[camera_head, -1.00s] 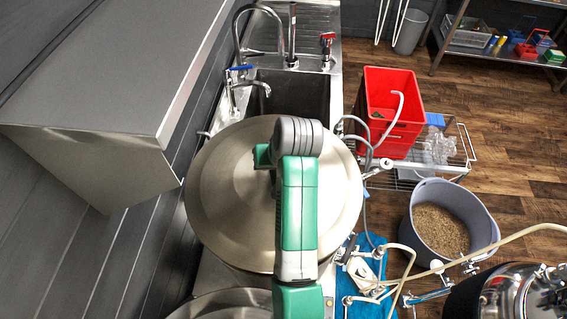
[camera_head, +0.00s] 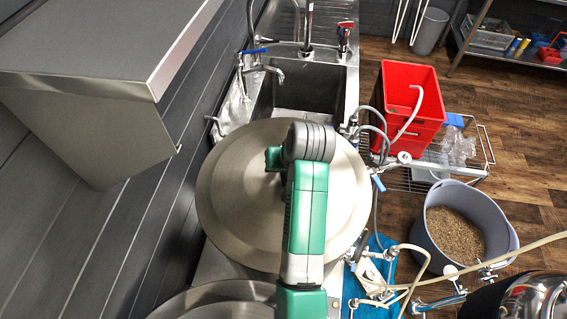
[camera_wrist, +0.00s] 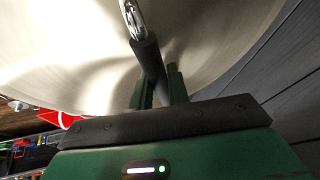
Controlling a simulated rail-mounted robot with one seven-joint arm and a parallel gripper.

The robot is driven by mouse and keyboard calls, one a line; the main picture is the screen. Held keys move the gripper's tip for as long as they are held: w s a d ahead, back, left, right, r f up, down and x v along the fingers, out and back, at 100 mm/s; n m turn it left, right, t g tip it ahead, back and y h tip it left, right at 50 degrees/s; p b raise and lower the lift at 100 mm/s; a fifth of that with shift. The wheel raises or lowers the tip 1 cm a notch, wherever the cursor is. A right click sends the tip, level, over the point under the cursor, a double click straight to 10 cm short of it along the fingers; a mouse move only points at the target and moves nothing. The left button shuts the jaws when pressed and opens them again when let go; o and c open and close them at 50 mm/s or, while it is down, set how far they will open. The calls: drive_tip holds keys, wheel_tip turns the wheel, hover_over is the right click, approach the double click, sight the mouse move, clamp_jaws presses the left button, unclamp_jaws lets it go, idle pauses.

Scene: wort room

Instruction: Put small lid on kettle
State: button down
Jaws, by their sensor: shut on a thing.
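A round brushed-metal lid (camera_head: 230,208) fills the middle of the head view. My gripper (camera_head: 274,158) is over its centre, shut on its handle. In the wrist view the two green fingers of my gripper (camera_wrist: 160,88) close around the dark handle grip (camera_wrist: 150,58), with the broad lid face (camera_wrist: 75,65) behind it. A second round metal top (camera_head: 215,300) shows at the bottom edge of the head view, mostly cut off. I cannot tell if it is the kettle. What lies directly beneath the held lid is hidden.
A sink (camera_head: 300,92) with taps is beyond the lid. A grey wall-mounted hood (camera_head: 90,120) is at left. At right are a red bin (camera_head: 408,105), a grey tub of grain (camera_head: 455,232), hoses, a blue mat (camera_head: 352,290) and a dark vessel (camera_head: 520,300).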

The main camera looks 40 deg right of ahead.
drive_tip(key=c, duration=1.3)
unclamp_jaws()
drive_tip(key=shift+o, duration=0.2)
drive_tip(key=shift+f, duration=0.15)
drive_tip(key=v, duration=0.8)
drive_tip(key=shift+b, duration=0.3)
